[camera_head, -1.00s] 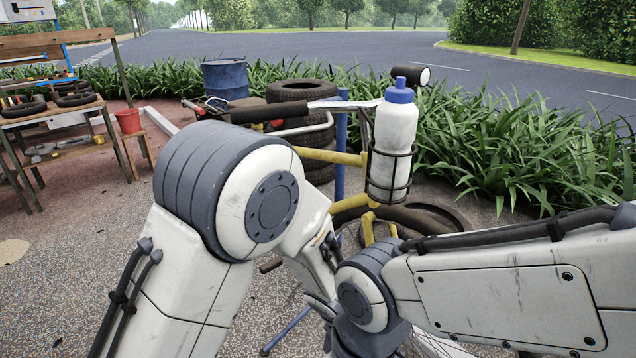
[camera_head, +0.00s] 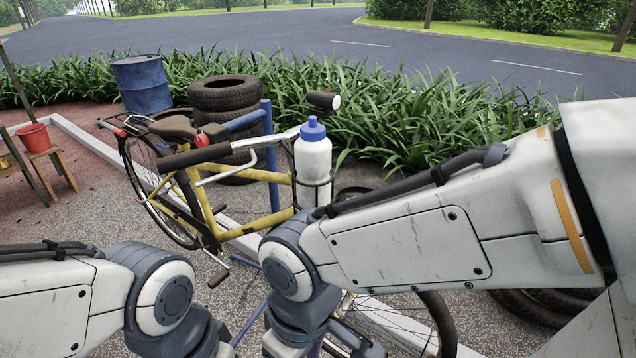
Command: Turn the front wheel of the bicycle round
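The yellow bicycle (camera_head: 262,222) stands in the middle of the head view, its rear wheel to the left and its handlebar near the centre. A white bottle with a blue cap (camera_head: 312,160) sits in a holder at its front. The front wheel (camera_head: 440,322) shows only in part at the bottom, with its dark tyre and some spokes; my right arm hides the rest. My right arm reaches in from the right across the front of the bicycle, and my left arm is at the lower left. The fingers of both grippers are not visible.
A blue drum (camera_head: 142,84) and stacked tyres (camera_head: 224,94) stand behind the bicycle. A blue post (camera_head: 268,150) stands beside it. More tyres (camera_head: 545,305) lie at the lower right. A red bucket (camera_head: 33,138) sits on a stool at left. Plants border the road.

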